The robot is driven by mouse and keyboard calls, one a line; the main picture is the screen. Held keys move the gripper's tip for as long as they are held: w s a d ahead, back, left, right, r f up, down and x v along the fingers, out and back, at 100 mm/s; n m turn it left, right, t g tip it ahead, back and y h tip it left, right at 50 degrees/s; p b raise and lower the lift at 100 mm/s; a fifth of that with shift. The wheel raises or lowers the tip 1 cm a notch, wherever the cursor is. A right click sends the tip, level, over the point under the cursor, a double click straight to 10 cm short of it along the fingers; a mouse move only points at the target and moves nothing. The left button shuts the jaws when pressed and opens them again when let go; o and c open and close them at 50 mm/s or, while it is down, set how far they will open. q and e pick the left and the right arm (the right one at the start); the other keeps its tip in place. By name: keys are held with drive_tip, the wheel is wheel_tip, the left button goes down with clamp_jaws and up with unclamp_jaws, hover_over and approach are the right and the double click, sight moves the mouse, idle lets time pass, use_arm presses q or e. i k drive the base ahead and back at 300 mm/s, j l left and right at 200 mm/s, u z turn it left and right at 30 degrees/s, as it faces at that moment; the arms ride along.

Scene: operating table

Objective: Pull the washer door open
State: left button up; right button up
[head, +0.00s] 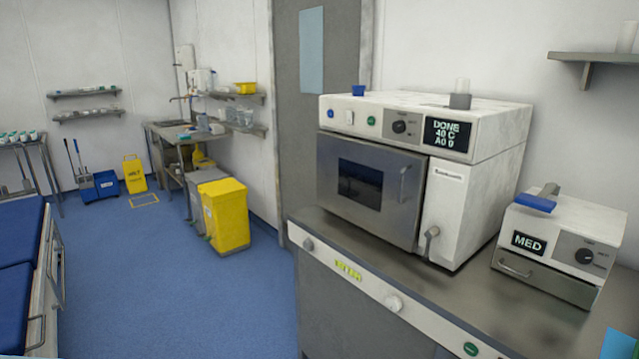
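The washer (426,170) is a white and grey box on the steel counter at the right. Its display reads DONE, with further text beneath. Its grey front door (370,190) has a dark window and a vertical handle (403,184) near its right edge. The door looks shut. A lever (431,240) sticks out on the white panel to the right of the door. Neither of my grippers shows in the head view.
The steel counter (505,305) also bears a smaller unit marked MED (555,245). A yellow bin (226,213) stands on the floor left of the counter. A blue bed (20,265) is at the left edge. The blue floor (170,290) between them is clear.

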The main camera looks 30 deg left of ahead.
sight(379, 189)
drive_tip(key=u, duration=0.85)
